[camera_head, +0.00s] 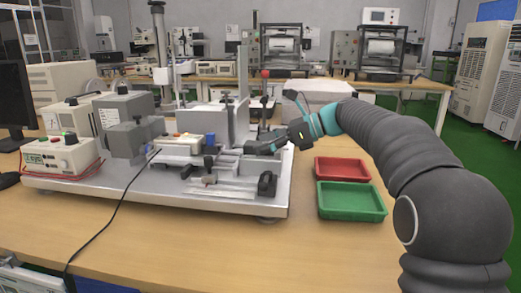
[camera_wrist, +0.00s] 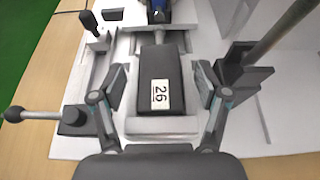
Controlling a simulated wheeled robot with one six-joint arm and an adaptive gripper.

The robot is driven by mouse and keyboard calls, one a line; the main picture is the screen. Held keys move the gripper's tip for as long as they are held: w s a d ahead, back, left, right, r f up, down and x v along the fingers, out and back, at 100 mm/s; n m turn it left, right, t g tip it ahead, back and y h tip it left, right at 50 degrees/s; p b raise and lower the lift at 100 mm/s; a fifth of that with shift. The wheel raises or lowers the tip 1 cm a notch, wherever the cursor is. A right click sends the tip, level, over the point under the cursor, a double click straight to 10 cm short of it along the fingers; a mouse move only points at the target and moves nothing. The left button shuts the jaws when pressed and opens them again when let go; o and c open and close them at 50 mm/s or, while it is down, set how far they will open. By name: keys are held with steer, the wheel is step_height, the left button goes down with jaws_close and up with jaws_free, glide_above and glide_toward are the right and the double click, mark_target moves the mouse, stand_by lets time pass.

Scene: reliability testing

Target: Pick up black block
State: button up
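The black block (camera_wrist: 161,65) lies in the middle of the wrist view, with a white label reading 26 on its top face. It sits in a light grey holder (camera_wrist: 162,126) on the test rig. My gripper (camera_wrist: 160,82) is open, with one finger on each side of the block and a visible gap on both sides. In the head view my gripper (camera_head: 262,146) is low over the right part of the rig, and I cannot make out the block apart from it there.
A red tray (camera_head: 342,162) and a green tray (camera_head: 350,213) stand on the wooden table right of the rig's white base plate (camera_head: 230,207). A lever with a black knob (camera_wrist: 14,114) and a metal rod (camera_wrist: 272,38) stand near my fingers. The front table strip is mostly clear.

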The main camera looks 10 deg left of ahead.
steer(key=c, duration=1.2)
steer(key=shift+r, duration=0.1)
